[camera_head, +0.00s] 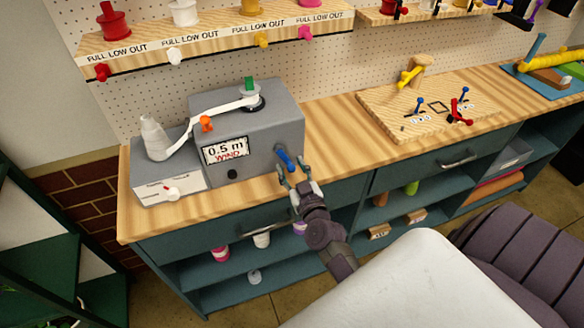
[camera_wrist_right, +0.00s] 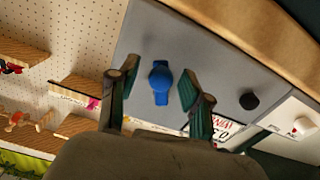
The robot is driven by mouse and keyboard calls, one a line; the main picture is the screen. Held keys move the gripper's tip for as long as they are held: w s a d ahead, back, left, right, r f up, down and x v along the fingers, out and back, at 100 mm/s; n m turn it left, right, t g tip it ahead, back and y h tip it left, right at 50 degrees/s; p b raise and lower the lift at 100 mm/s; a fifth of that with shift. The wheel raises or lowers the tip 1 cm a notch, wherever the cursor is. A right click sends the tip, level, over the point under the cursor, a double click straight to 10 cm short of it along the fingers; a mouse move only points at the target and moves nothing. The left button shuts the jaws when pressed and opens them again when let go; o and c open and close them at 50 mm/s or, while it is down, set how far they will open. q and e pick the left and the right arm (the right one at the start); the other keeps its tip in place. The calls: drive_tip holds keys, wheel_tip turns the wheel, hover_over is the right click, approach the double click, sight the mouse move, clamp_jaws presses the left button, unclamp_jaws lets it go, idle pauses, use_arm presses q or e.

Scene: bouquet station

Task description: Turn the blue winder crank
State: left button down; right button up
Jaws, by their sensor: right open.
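The grey winder box (camera_head: 262,122) stands on the wooden bench top, with a sign reading "0.5 m WIND" on its front. The blue crank (camera_head: 284,158) sticks out low at the right end of that front. My right gripper (camera_head: 293,176) is open just in front of and below the crank. In the right wrist view the blue crank (camera_wrist_right: 160,80) lies between the two spread fingers of my right gripper (camera_wrist_right: 155,88), with a gap on each side. My left gripper is not in view.
A black knob (camera_head: 232,174) is on the winder's front, left of the crank. A white-fronted box (camera_head: 168,190) adjoins the winder at left. A wooden board with blue and red levers (camera_head: 420,104) lies to the right, with bare bench (camera_head: 335,140) between.

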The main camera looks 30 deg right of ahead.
drive_tip(key=shift+c, duration=0.2)
clamp_jaws()
drive_tip(key=shift+a, duration=0.1)
drive_tip(key=m, duration=0.2)
drive_tip(key=a+m, duration=0.1)
drive_tip(key=a+m+p, duration=0.1)
drive_tip(key=m, duration=0.1)
drive_tip(key=shift+w+f+m, duration=0.2)
drive_tip(key=shift+m, duration=0.1)
drive_tip(key=shift+w+a+r+m, duration=0.15)
drive_tip(key=shift+a+m, duration=0.25)
drive_tip(key=shift+m, duration=0.75)
drive_tip(key=shift+w+a+m, duration=0.1)
drive_tip(key=shift+a+m, duration=0.3)
drive_tip(key=shift+m, duration=0.75)
